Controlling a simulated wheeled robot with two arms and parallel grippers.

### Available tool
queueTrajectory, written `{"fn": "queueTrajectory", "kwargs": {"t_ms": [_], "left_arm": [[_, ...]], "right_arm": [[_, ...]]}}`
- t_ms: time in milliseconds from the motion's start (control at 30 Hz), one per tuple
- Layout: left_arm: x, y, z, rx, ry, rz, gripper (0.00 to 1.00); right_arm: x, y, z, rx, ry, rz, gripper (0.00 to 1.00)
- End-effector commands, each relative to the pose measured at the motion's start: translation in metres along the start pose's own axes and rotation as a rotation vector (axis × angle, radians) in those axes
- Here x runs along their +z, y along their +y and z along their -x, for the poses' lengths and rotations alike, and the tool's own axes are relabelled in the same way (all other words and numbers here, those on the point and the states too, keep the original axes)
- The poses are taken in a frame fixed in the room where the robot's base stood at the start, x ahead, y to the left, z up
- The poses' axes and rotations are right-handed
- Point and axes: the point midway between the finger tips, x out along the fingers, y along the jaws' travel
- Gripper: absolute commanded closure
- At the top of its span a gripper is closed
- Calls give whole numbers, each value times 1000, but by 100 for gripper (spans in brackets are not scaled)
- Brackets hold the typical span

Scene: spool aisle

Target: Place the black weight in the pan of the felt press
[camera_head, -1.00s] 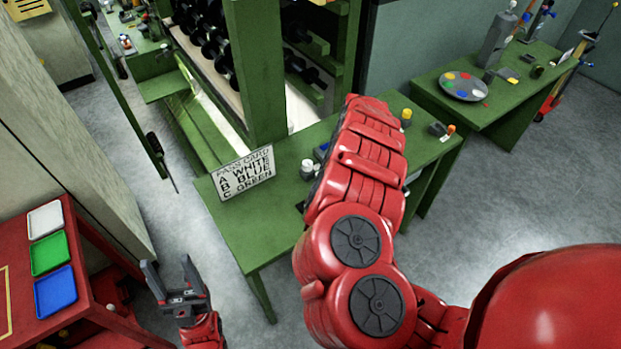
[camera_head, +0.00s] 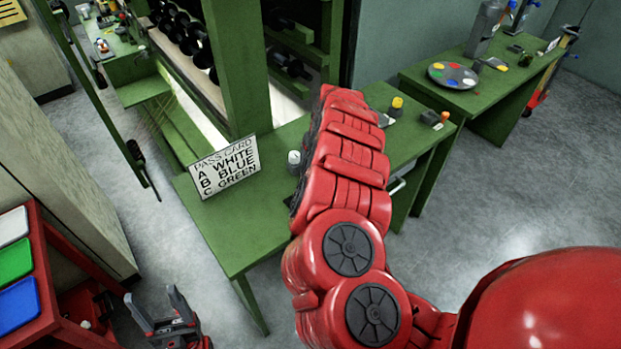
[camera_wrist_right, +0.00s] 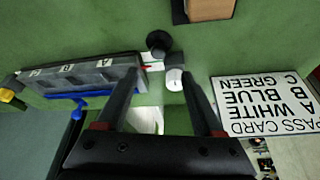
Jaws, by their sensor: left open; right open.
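In the right wrist view, a round black knobbed object (camera_wrist_right: 158,41), which looks like the black weight, is on the green bench beyond my right fingertips. My right gripper (camera_wrist_right: 164,84) is open above the bench, with a small white-topped cylinder (camera_wrist_right: 174,79) showing between its fingers. The fingers hold nothing. In the head view my right arm hides that gripper and part of the bench. My left gripper (camera_head: 160,312) is open and empty at the lower left, away from the bench. I cannot make out the felt press or its pan with certainty.
A pass card (camera_head: 225,167) stands on the green bench (camera_head: 240,225). The wrist view shows a grey labelled box (camera_wrist_right: 80,75), a blue handled item (camera_wrist_right: 92,101) and a brown block (camera_wrist_right: 209,9). A red stand (camera_head: 50,300) with coloured trays is at left.

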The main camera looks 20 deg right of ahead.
Motion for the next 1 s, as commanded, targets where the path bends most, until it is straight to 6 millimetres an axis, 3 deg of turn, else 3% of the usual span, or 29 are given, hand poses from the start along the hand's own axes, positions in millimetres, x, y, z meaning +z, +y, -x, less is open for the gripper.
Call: {"fn": "queueTrajectory", "kwargs": {"t_ms": [200,667,900,1000], "left_arm": [[0,0,2,0,-1,0,37],[0,0,-3,0,-1,0,37],[-2,0,-11,0,-1,0,37],[-1,0,-5,0,-1,0,37]], "right_arm": [[4,3,-33,5,-6,0,31],[2,4,-59,5,-2,-1,31],[6,5,-84,4,-4,1,31],[5,7,-96,8,0,1,31]]}}
